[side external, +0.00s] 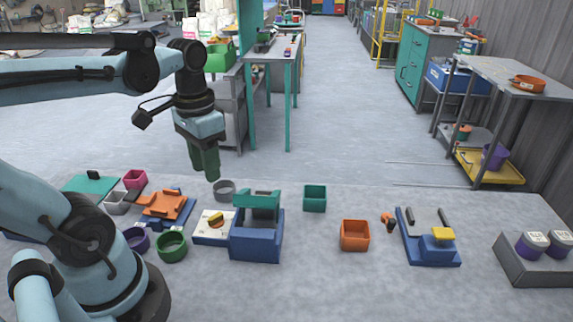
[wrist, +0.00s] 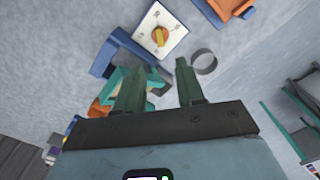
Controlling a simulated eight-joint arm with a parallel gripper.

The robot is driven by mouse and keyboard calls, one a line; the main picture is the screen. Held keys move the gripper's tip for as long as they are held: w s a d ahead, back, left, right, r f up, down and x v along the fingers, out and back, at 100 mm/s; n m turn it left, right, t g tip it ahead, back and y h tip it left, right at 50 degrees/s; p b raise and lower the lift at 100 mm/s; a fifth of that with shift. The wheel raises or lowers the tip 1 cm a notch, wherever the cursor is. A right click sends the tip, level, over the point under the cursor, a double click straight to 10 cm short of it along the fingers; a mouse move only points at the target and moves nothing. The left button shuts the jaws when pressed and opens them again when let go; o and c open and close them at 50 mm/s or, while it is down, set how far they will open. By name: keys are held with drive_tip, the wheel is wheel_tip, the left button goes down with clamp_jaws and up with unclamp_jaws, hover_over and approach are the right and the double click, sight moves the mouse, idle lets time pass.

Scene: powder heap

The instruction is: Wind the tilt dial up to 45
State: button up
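The tilt dial is a yellow knob (side external: 215,220) on a white square plate (side external: 203,239), at the left of a blue stand (side external: 256,246) with a teal top (side external: 258,200). In the wrist view the yellow knob (wrist: 160,36) sits mid-plate, with small dark marks around it that are too small to read. I cannot tell its setting. My gripper (side external: 210,174) hangs in the air, fingers down, above and apart from the dial. In the wrist view my gripper's fingers (wrist: 156,68) are spread with nothing between them, and the dial lies beyond their tips.
A grey ring-shaped cup (side external: 224,189) stands behind the dial. An orange and blue fixture (side external: 166,206) and a green cup (side external: 172,246) lie to the left. To the right are a green bin (side external: 314,198), an orange bin (side external: 354,236) and a blue fixture (side external: 430,238).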

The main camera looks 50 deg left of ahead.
sight(213, 218)
drive_tip(key=shift+s, duration=0.15)
drive_tip(key=shift+s+f, duration=0.15)
drive_tip(key=shift+f, duration=5.9)
clamp_jaws()
